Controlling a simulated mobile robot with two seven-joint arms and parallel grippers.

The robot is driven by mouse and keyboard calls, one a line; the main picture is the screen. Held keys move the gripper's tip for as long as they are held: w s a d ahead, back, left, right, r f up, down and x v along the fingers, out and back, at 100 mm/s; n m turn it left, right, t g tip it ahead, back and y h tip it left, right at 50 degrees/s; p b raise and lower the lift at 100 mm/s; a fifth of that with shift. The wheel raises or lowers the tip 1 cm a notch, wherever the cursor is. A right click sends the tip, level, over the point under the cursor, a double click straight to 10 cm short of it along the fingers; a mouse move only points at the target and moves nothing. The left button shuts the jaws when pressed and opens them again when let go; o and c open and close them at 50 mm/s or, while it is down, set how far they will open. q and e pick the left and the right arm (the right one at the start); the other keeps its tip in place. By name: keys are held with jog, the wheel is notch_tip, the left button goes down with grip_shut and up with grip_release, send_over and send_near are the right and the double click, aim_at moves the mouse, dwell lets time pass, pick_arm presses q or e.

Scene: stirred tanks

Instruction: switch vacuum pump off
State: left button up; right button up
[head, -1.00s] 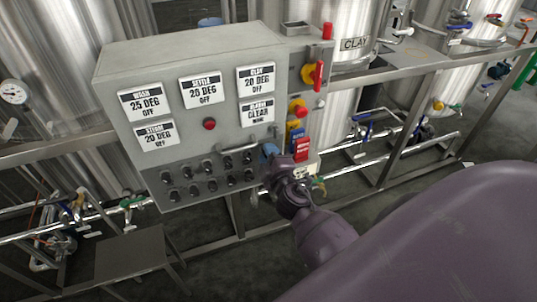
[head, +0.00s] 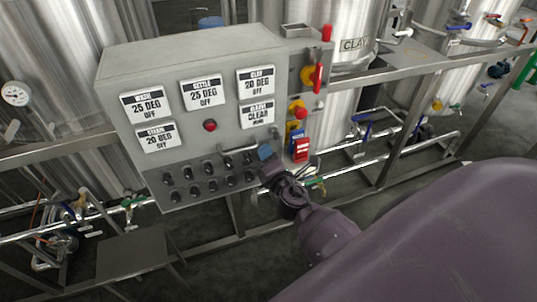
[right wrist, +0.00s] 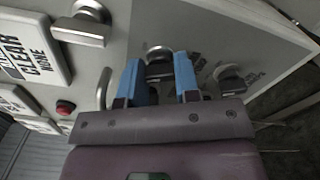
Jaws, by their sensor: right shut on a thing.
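A grey control panel (head: 220,105) shows several dark rotary knobs (head: 190,172) in two rows along its lower part. My right gripper (head: 265,152) is at the panel's lower right corner, its blue fingers against the panel face. In the right wrist view the right gripper (right wrist: 160,75) has its two blue fingers on either side of a dark knob (right wrist: 158,62), shut on it. A second knob (right wrist: 230,75) with small print sits to the right, apart from the fingers. The labels are too small to read, so I cannot tell which knob is the vacuum pump's. My left gripper is not in view.
A bar handle (head: 240,149) stands out from the panel just left of my fingers. A red button (head: 210,125) and white displays are above. A red-handled yellow switch (head: 312,76) and a red block (head: 301,149) are right of the panel. Steel tanks and pipe rails surround it.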

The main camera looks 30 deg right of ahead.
jog(key=shift+n, duration=0.6)
jog(key=o, duration=0.9)
jog(key=shift+b+v, duration=1)
jog(key=shift+v, duration=4.4)
